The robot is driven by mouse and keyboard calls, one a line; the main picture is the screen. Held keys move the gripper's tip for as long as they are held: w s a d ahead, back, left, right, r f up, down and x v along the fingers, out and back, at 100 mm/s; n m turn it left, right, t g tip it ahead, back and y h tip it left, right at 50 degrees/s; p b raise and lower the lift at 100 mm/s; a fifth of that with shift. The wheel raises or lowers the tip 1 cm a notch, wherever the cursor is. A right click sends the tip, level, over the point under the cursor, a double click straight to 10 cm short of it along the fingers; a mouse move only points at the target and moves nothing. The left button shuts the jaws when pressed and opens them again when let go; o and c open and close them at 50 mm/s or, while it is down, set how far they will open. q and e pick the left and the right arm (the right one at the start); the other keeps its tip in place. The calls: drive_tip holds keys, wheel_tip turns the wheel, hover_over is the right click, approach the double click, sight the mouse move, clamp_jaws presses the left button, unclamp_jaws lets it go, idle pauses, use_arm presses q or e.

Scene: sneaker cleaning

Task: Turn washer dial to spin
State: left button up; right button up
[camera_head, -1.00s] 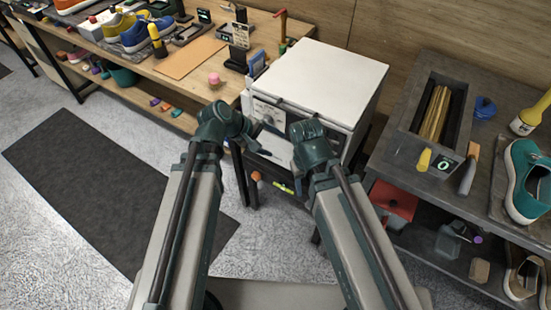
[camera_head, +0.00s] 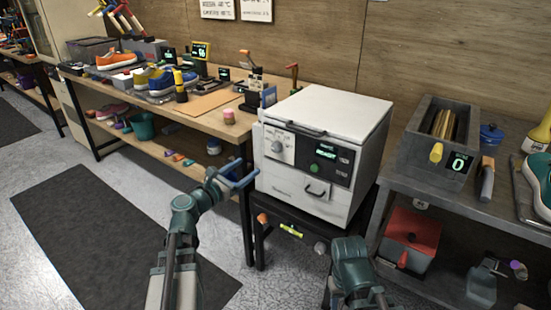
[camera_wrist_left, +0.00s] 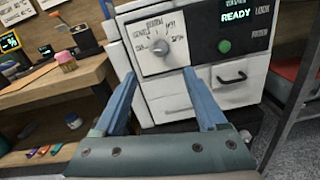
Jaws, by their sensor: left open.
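The white washer (camera_head: 330,115) stands right of the workbench, lid closed. Its grey round dial (camera_head: 277,146) sits on a white label panel at the front's upper left; it also shows in the left wrist view (camera_wrist_left: 160,47). The words around the dial are too blurred to read surely. Beside it a dark panel (camera_wrist_left: 238,22) shows READY above a green button (camera_wrist_left: 225,46). My left gripper (camera_head: 243,178) is open and empty, in front of and below the dial. In the left wrist view its blue fingers (camera_wrist_left: 160,73) frame the dial, apart from it. My right gripper is hidden.
The wooden workbench (camera_head: 205,122) with shoes and tools is at left. A grey shelf unit (camera_head: 400,160) with a bin and a red-lidded box (camera_head: 412,232) is close at right. The washer's drawer handle (camera_head: 317,190) juts out below the panel. Floor at left is open.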

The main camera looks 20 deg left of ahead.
sight(274, 148)
use_arm(q)
drive_tip(key=x, duration=1.3)
drive_tip(key=shift+w+d, duration=0.15)
drive_tip(key=shift+w, duration=0.25)
clamp_jaws()
